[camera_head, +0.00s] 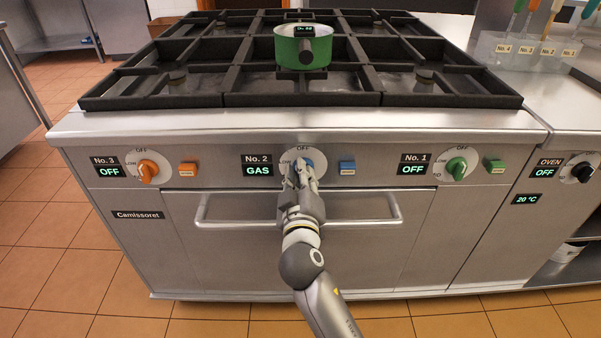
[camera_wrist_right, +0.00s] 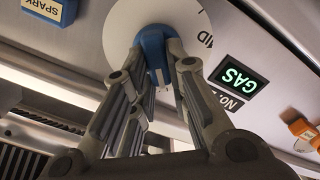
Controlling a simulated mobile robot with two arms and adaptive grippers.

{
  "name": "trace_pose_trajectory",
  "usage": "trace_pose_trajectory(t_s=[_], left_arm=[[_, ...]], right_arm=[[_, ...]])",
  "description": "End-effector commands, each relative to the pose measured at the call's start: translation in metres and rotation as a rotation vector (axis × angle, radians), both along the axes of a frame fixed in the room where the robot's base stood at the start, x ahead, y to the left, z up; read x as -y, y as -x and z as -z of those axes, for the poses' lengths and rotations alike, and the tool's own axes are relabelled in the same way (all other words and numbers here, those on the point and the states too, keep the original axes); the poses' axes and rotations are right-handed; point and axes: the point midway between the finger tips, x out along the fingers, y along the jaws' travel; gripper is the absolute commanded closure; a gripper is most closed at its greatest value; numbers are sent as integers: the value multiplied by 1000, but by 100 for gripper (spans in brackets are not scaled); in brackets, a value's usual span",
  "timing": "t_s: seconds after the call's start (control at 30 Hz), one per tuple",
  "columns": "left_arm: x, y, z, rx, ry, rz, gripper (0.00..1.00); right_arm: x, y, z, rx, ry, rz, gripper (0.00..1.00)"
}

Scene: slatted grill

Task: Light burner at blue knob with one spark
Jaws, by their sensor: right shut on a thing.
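No flame is visible. My left gripper is not in view.
A green pot (camera_head: 303,50) stands on the black grates. The orange knob (camera_head: 147,171) and the green knob (camera_head: 456,168) have displays reading OFF. The oven handle (camera_head: 360,222) runs below the blue knob, behind my right arm. Utensils stand in a holder (camera_head: 525,50) at upper right.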

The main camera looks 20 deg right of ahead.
Motion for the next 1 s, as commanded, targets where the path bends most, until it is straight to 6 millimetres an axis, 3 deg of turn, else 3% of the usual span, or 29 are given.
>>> trace_pose_trajectory(t_s=[0.4,0.43,0.6,1.0], left_arm=[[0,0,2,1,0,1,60],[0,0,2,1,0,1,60],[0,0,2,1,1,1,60],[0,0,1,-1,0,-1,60]], right_arm=[[-1,0,0,1,6,-2,100],[-1,0,-1,1,6,-2,83],[0,0,0,0,6,-1,62],[-2,6,1,-2,5,-1,62]])
